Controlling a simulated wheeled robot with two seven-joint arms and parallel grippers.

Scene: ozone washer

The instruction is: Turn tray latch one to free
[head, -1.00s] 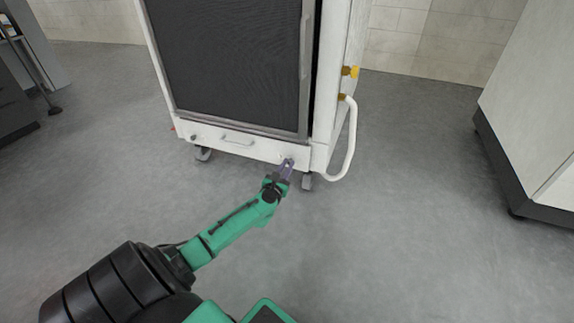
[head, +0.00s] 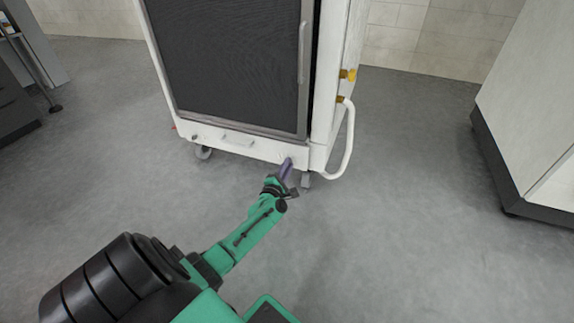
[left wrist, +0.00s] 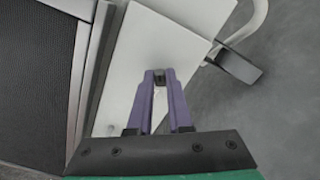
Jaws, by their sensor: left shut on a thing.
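The white tray front (head: 232,141) runs along the bottom of the white cabinet, with a handle (head: 238,138) in its middle. A small dark latch knob (head: 194,137) shows near its left end. My left gripper (head: 287,165) is at the tray front's right end. In the left wrist view, the purple fingers of my left gripper (left wrist: 160,80) close at their tips on a small dark latch knob (left wrist: 159,76) on the white panel. The fingers hide most of that knob. My right gripper is out of view.
The cabinet (head: 331,100) stands on casters (head: 306,180), with a dark mesh door (head: 230,60). A white curved push handle (head: 349,145) sticks out at its right side. A pale cabinet (head: 540,110) stands far right. The grey floor between is clear.

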